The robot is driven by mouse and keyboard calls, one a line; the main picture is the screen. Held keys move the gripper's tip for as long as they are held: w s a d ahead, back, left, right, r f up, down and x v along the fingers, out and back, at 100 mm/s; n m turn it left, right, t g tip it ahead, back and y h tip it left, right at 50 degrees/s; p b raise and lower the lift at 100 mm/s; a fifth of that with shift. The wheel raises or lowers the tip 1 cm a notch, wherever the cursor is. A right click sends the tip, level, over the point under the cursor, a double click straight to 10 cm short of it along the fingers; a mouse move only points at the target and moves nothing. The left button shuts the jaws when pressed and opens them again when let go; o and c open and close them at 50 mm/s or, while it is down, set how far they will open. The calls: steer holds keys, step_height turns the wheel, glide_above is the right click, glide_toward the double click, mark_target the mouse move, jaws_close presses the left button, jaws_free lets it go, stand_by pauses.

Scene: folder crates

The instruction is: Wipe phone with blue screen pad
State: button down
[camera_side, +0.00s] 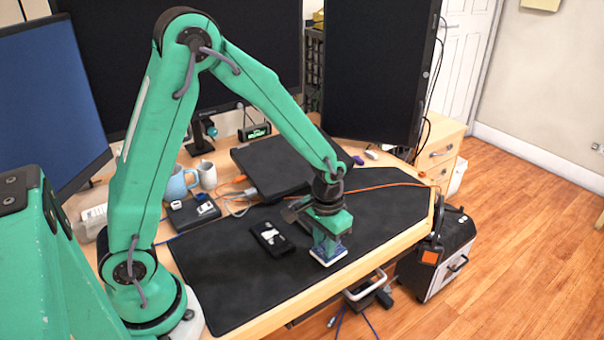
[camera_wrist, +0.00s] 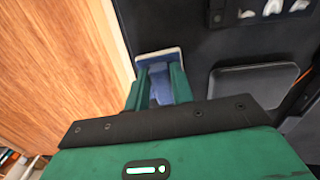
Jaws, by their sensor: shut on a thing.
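The phone (camera_side: 279,246) is a dark slab with a white patch on its face, lying on the black desk mat in the side view. My gripper (camera_side: 329,236) points down to the right of it, close to the front desk edge. It is shut on the blue screen pad (camera_side: 328,257), which has a pale rim. The pad (camera_wrist: 158,57) also shows between my fingers in the wrist view. It is beside the phone, apart from it. I cannot tell whether the pad touches the mat. Which dark shape in the wrist view is the phone is unclear.
A dark laptop-like slab (camera_side: 278,168) lies behind the mat (camera_side: 215,285). Mugs (camera_side: 180,183) and a black box (camera_side: 194,214) stand at the left. An orange cable (camera_side: 385,185) crosses the back. The mat's front left is clear.

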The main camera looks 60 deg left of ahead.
mark_target(321, 243)
steer(key=shift+r, duration=2.4)
steer(key=shift+s+a+r, duration=0.15)
steer(key=shift+a+r, duration=0.05)
steer(key=shift+a, duration=0.3)
steer(key=s+a+r+m, duration=0.1)
steer(key=s+a+r, duration=0.2)
steer(key=s+a, duration=0.2)
steer(key=a, duration=0.3)
steer(key=shift+s+a+r, duration=0.15)
steer(key=shift+a, duration=0.1)
steer(key=shift+f, duration=0.2)
steer(key=shift+f, duration=3.2)
steer(key=shift+a+f, duration=0.1)
steer(key=shift+a, duration=3.6)
